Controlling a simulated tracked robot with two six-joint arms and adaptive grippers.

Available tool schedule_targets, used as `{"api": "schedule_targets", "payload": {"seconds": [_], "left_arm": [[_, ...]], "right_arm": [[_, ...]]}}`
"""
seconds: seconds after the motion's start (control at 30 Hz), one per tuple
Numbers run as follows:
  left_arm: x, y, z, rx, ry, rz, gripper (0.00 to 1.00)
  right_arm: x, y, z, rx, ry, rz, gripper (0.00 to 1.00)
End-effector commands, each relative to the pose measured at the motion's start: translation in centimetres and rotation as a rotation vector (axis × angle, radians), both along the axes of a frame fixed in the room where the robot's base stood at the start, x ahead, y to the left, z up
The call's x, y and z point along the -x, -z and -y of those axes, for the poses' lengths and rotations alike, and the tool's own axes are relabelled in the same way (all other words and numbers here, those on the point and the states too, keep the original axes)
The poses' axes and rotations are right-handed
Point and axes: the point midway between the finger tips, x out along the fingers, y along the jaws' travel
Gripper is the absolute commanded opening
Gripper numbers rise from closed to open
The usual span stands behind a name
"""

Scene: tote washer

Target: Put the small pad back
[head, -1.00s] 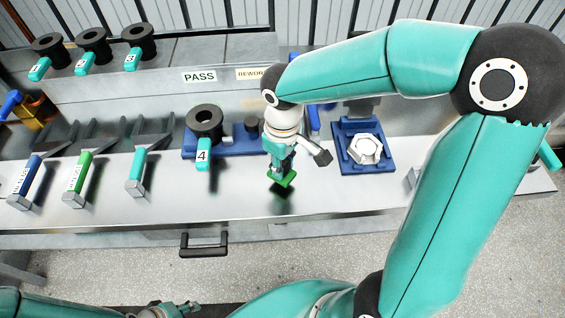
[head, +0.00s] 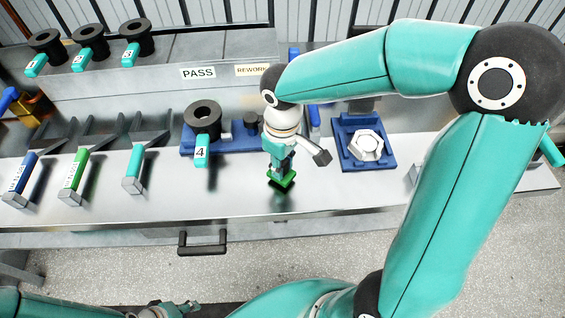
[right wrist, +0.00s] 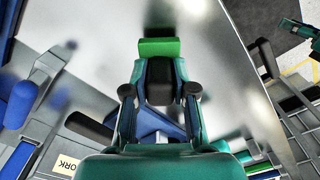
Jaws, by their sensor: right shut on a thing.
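My right gripper (head: 281,173) points down over the steel bench, shut on a small green pad (head: 284,183). In the right wrist view the pad (right wrist: 160,48) sticks out beyond the fingertips (right wrist: 160,78). A dark patch of shadow or reflection lies close under the pad in the head view; whether it touches the bench I cannot tell. Part of what looks like my left gripper (head: 168,311) shows at the bottom edge of the head view, and its jaws are not clear.
A blue fixture (head: 347,164) holding a white hexagonal part (head: 366,146) stands right of the gripper. A black ring with tag 4 (head: 202,122) sits on a blue base to the left. Several handled tools stand further left. The bench front (head: 235,190) is clear.

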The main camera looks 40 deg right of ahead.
Motion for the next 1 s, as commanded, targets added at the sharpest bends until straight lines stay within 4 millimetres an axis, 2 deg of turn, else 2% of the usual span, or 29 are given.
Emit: {"api": "schedule_targets", "payload": {"seconds": [0.3, 0.67, 1.0], "left_arm": [[0.0, 0.0, 0.0, 0.000, 0.000, 0.000, 0.40], [0.0, 1.2, 0.0, 0.000, 0.000, 0.000, 0.40], [0.0, 1.1, 0.0, 0.000, 0.000, 0.000, 0.40]], "right_arm": [[0.0, 0.0, 0.0, 0.000, 0.000, 0.000, 0.00], [0.0, 1.3, 0.0, 0.000, 0.000, 0.000, 0.00], [0.0, 1.3, 0.0, 0.000, 0.000, 0.000, 0.00]]}}
